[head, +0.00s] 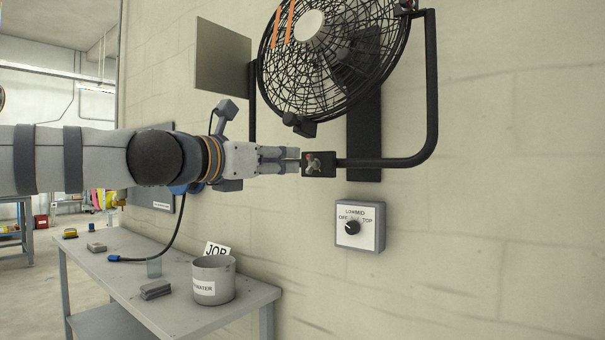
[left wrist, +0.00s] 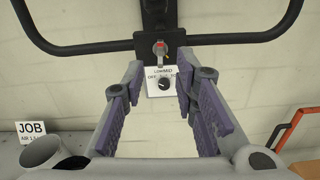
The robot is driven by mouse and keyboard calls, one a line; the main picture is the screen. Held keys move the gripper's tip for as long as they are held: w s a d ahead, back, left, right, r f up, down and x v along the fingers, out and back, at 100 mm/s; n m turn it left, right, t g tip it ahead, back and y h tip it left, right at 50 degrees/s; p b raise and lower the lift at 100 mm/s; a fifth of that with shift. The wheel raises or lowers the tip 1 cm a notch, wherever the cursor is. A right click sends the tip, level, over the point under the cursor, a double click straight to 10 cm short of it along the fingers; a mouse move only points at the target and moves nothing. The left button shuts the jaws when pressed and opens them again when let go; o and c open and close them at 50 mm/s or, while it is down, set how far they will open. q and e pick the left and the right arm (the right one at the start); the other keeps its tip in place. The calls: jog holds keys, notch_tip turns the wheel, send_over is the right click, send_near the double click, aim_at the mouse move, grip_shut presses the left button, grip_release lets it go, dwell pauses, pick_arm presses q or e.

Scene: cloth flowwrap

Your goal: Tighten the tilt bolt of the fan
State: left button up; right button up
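The black caged fan (head: 335,45) hangs on the wall in a U-shaped bracket (head: 431,90). A small bolt with a red mark and a metal handle (head: 314,163) sits on a block at the bracket's bottom bar. It also shows in the left wrist view (left wrist: 160,49). Another reddish fitting (head: 407,5) sits at the top right, where the bracket meets the cage, partly cut off. I cannot tell which is the tilt bolt. My left gripper (head: 298,160) points at the lower bolt from the left. In the left wrist view its purple-padded fingers (left wrist: 159,72) are apart and empty, with the bolt beyond them.
A rotary switch box (head: 360,226) is on the wall below the bracket. A flat panel (head: 223,57) stands left of the fan.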

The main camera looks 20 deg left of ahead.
aim_at(309, 162)
pick_arm(q)
jog(key=x, duration=0.7)
jog(key=shift+w+d+f, duration=0.15)
jog(key=shift+w+f, duration=0.05)
jog(key=shift+w, duration=0.1)
jog(key=shift+c, duration=0.3)
grip_shut()
